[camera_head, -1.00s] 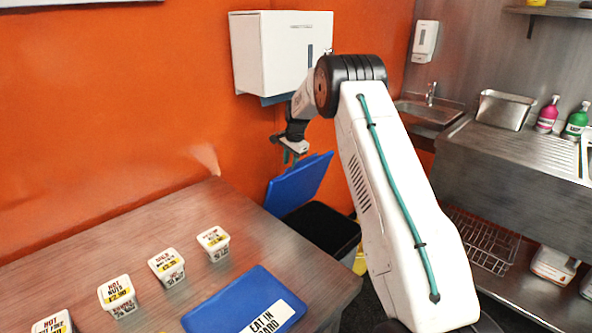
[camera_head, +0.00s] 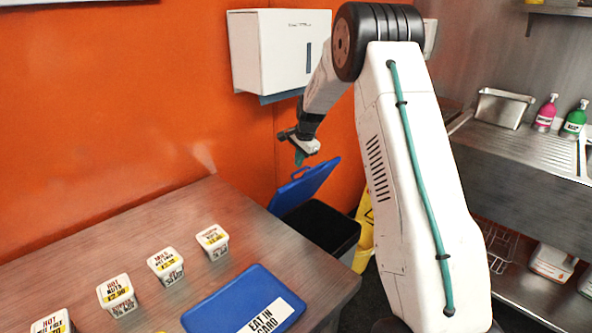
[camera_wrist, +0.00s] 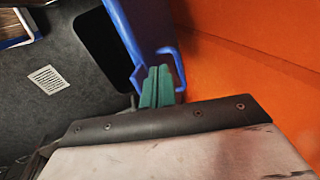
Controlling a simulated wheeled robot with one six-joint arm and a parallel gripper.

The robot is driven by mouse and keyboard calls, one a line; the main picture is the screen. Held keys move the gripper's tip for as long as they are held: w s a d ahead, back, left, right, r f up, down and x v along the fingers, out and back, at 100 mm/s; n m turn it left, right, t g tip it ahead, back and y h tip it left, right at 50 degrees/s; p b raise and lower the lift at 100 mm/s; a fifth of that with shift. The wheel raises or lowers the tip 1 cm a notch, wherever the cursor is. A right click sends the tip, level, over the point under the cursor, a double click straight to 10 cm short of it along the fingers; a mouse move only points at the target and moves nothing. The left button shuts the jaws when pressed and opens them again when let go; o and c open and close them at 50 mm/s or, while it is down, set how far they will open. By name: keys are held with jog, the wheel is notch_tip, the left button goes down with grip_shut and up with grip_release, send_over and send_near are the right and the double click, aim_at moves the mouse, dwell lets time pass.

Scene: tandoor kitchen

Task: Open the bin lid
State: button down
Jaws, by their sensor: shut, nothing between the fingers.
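The bin (camera_head: 325,228) is black and stands on the floor beyond the wooden counter. Its blue lid (camera_head: 308,187) is raised and tilted at the bin's left side, and the dark opening shows. In the wrist view the lid (camera_wrist: 128,28) is seen nearly edge-on, with a loop-shaped blue handle (camera_wrist: 178,66), beside the black bin opening (camera_wrist: 98,48). My gripper (camera_head: 299,158) is just above the lid's upper edge. Its teal fingers (camera_wrist: 157,86) are shut together and empty, close to the handle. I cannot tell whether they touch it.
The wooden counter (camera_head: 150,235) holds several white tubs and a blue board (camera_head: 225,298). A white dispenser (camera_head: 275,52) hangs on the orange wall above the bin. A yellow object (camera_head: 364,235) stands right of the bin. A steel sink unit is at right.

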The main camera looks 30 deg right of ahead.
jog(key=shift+s+d+r+m+t, duration=0.2)
jog(key=shift+d+r+m, duration=0.1)
jog(key=shift+r, duration=0.3)
jog(key=shift+s+d+r+m+t, duration=0.1)
jog(key=shift+d+r+m+t, duration=0.15)
jog(key=shift+r, duration=0.35)
jog(key=x, duration=0.9)
jog(key=shift+w+d+f, duration=0.15)
jog(key=shift+f, duration=0.2)
jog(key=w+a+r+g, duration=0.1)
jog(key=w, duration=0.6)
jog(key=shift+w+a+r+g+h, duration=0.3)
jog(key=shift+a+g, duration=0.05)
jog(key=shift+a, duration=0.05)
jog(key=shift+s, duration=0.1)
